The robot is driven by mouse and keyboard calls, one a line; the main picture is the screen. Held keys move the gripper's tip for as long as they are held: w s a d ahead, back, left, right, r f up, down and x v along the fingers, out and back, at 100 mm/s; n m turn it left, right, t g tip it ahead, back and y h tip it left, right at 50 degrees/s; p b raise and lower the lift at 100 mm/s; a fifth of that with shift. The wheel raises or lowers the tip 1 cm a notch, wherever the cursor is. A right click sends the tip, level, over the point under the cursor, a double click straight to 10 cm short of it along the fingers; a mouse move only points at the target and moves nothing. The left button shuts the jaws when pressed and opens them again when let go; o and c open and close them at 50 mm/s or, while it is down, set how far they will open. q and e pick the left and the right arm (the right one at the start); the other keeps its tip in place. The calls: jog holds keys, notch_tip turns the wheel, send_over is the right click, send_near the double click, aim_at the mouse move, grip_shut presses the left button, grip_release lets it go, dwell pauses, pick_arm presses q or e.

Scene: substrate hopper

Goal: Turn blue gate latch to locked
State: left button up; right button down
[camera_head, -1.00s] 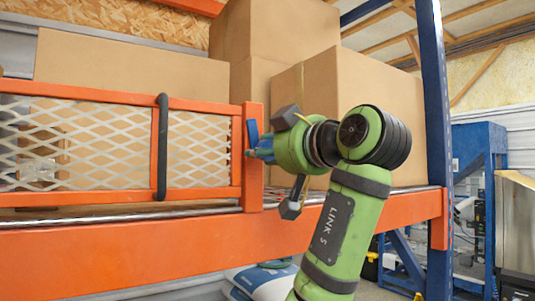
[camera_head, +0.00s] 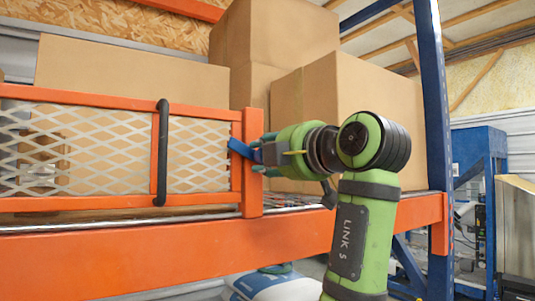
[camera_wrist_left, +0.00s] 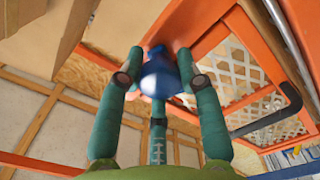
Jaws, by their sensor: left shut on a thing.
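The blue gate latch (camera_head: 240,149) sits on the orange end post (camera_head: 252,190) of the mesh gate (camera_head: 90,150). Its lever slants up to the left from the gripper, across the edge between gate and post. My left gripper (camera_head: 264,156) is at the post, shut on the latch. In the left wrist view, the blue latch (camera_wrist_left: 160,78) lies between the green fingers of my left gripper (camera_wrist_left: 160,66), and the fingers hide part of it. My right gripper is not in view.
A black handle (camera_head: 162,150) stands upright on the gate, left of the latch. Cardboard boxes (camera_head: 350,110) fill the shelf behind. The orange beam (camera_head: 150,255) runs below, and a blue upright (camera_head: 436,120) stands at the right.

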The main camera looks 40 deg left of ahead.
pick_arm(q)
jog(key=n, duration=0.4)
jog(key=shift+r+n+p, duration=0.15)
jog(key=shift+n+p, duration=0.15)
jog(key=shift+p, duration=0.05)
dwell(0.4)
jog(key=o, duration=1.2)
jog(key=shift+c, duration=0.2)
jog(key=v, duration=1.1)
jog(key=shift+s+d, duration=0.2)
jog(key=shift+d, duration=0.15)
